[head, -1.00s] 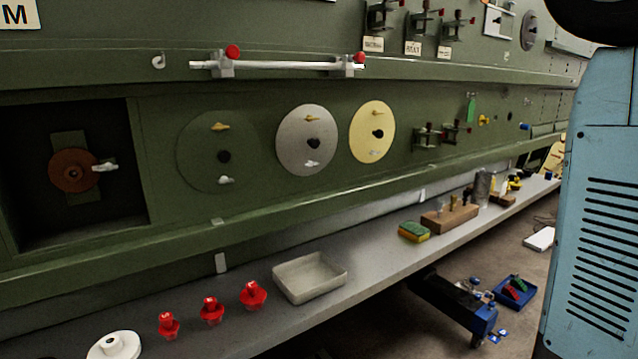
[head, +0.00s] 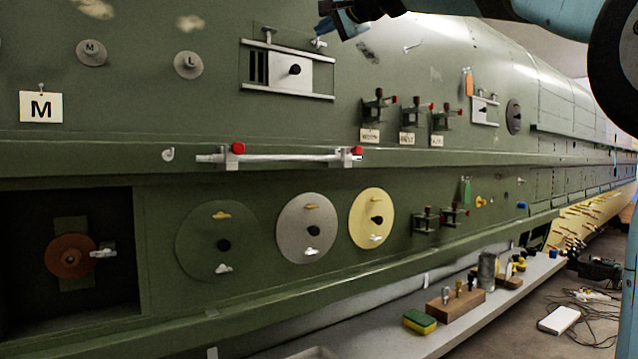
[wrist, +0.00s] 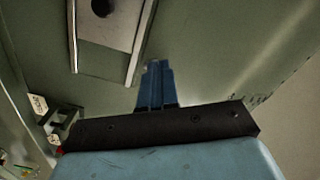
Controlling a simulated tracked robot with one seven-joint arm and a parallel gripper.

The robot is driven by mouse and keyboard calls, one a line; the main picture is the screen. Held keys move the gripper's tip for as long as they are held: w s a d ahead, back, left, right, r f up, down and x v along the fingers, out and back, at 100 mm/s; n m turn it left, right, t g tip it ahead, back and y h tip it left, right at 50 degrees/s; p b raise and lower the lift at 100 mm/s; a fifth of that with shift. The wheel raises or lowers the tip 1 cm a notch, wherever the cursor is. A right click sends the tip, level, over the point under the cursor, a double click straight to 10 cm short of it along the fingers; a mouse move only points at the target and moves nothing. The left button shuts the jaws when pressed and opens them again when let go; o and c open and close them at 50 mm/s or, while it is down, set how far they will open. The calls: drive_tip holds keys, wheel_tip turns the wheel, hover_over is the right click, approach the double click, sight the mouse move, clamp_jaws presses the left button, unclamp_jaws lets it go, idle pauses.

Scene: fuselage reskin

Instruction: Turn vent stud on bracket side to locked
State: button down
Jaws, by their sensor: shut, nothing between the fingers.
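The vent is a pale sliding plate (head: 312,72) with a dark knob and dark louvre slots, set between two rails on the green fuselage skin. One stud (head: 268,35) stands above its top rail. A second small pale stud (head: 319,43) shows at the upper right, on the side toward the clamp brackets (head: 380,108). My gripper (head: 322,27) is at this second stud and partly covers it. In the wrist view the blue fingers (wrist: 153,68) are together, beside the vent plate (wrist: 107,32). A small pale bit shows at their tips. Contact and the stud's turn angle cannot be told.
A white bar with red-knobbed clamps (head: 290,158) runs below the vent. Round covers (head: 305,228) and a dark recess (head: 65,290) are lower down. A shelf (head: 400,340) holds a sponge and a wooden block. The skin left of the vent is mostly open.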

sight(307, 53)
drive_tip(key=shift+s+d, duration=0.15)
drive_tip(key=shift+w+a+f, duration=0.4)
drive_tip(key=shift+w+f, duration=0.05)
drive_tip(key=shift+w, duration=0.5)
drive_tip(key=shift+w+a+f, duration=0.35)
drive_tip(key=shift+w+f, duration=0.05)
drive_tip(key=shift+w, duration=0.6)
drive_tip(key=shift+w+a+f, duration=0.4)
drive_tip(key=shift+w+f, duration=0.05)
drive_tip(key=shift+w, duration=0.5)
drive_tip(key=shift+w+d+r, duration=0.1)
drive_tip(key=shift+d+r, duration=0.15)
drive_tip(key=shift+r, duration=0.2)
drive_tip(key=shift+a+r, duration=0.15)
drive_tip(key=shift+r, duration=0.1)
drive_tip(key=shift+s+a+r, duration=0.15)
drive_tip(key=shift+s+r, duration=0.05)
drive_tip(key=shift+r, duration=0.1)
drive_tip(key=shift+a+r, duration=0.15)
drive_tip(key=shift+r, duration=0.2)
idle(0.3)
drive_tip(key=shift+s+a, duration=0.1)
drive_tip(key=shift+s, duration=0.05)
idle(0.4)
